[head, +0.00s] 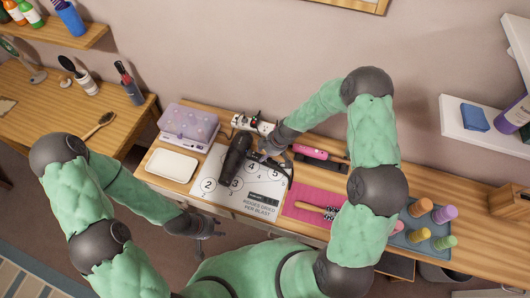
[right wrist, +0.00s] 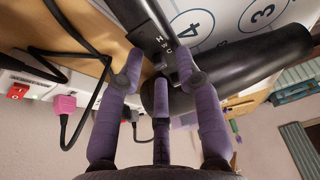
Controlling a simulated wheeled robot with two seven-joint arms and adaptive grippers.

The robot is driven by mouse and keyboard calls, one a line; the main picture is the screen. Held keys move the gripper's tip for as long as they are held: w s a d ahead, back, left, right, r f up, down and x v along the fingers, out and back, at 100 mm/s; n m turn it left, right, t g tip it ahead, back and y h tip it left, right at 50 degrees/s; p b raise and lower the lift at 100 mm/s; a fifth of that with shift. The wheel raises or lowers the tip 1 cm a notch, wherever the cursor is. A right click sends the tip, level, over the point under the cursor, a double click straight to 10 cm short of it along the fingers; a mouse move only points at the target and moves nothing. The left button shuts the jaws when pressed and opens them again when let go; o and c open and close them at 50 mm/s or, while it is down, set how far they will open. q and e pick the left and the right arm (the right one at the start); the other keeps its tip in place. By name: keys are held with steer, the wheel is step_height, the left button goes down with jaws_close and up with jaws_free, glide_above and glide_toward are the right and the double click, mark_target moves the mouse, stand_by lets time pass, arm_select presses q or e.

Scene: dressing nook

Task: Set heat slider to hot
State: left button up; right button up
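A black hair dryer (head: 235,157) lies on a white mat (head: 209,170) with numbered circles. In the right wrist view its dark handle (right wrist: 147,20) runs in from the top, and the round barrel (right wrist: 250,62) lies to the right. Small letters, apparently H, W and C, mark the heat slider area (right wrist: 163,45); the knob's setting cannot be made out. My right gripper (head: 268,152) is at the dryer's right side. Its purple fingers (right wrist: 160,68) are apart, tips close to the lettered part; contact is unclear. My left gripper (head: 208,228) is empty, fingers spread, off the desk's front edge.
A white tray (head: 172,165) and a purple-lidded box (head: 188,124) stand left of the mat. A pink mat (head: 300,203) with a brush lies right. A black cable (right wrist: 80,55) and a power strip with a red switch (right wrist: 17,91) lie near my right gripper.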

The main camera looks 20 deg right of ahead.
jaws_close()
